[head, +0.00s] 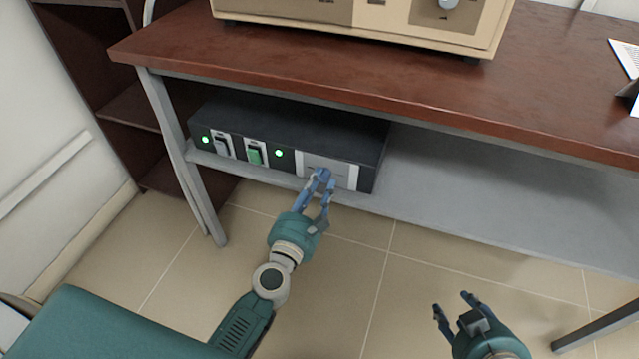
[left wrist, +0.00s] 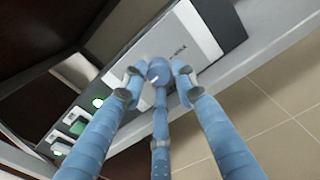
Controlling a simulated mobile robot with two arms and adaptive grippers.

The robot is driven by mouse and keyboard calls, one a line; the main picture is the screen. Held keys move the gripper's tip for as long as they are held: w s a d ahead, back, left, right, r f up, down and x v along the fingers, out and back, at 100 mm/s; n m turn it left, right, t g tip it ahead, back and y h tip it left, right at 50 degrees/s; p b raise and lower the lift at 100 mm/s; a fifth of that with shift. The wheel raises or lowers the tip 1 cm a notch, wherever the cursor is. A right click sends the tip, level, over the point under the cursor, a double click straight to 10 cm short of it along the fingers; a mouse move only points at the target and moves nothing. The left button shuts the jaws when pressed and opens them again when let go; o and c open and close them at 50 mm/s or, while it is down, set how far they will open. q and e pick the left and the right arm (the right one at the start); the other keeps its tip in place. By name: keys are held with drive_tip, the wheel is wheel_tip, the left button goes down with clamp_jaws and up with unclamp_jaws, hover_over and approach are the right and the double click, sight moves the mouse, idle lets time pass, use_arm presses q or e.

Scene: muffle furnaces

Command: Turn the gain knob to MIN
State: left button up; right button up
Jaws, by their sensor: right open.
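A black box (head: 290,125) on the shelf under the table has a pale panel (head: 344,175) at its right end. In the left wrist view a small round blue-grey knob (left wrist: 160,70) with a white mark sits at this panel, which I take to be the gain knob. My left gripper (head: 321,181) is at the panel, its blue fingers around the knob; the lower finger partly covers it. I cannot tell whether the fingers press on it. The panel's lettering and the MIN mark are not readable. My right gripper (head: 458,304) is open and empty, low over the floor.
The grey shelf (head: 480,190) is clear right of the box. A table leg (head: 182,150) stands left.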

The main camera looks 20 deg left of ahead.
use_arm(q)
drive_tip(key=shift+o, duration=0.9)
drive_tip(key=shift+f, duration=0.1)
drive_tip(key=s, duration=1.2)
drive_tip(key=shift+a, duration=0.2)
